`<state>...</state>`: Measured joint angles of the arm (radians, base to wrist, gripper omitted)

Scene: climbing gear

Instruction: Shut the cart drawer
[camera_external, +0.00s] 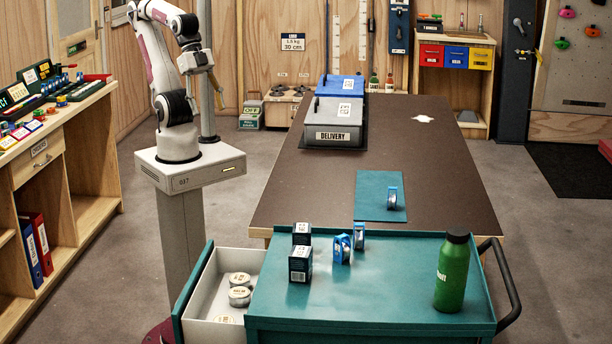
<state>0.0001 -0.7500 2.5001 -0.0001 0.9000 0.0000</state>
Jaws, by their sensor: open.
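The cart (350,325) is teal and stands at the front. Its drawer (219,282) sticks out from the cart's left side, with pale inner walls and a teal front panel (190,288). Several round tins (239,296) lie in the drawer. My gripper (218,100) is open and empty. It hangs in the air beside my arm's column, above and behind the drawer and well apart from it. The far outer face of the drawer front is mostly hidden from this camera.
A brown table (430,160) behind holds a grey delivery box (333,122) and a teal mat (375,185). Floor (110,270) left of the drawer is clear.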

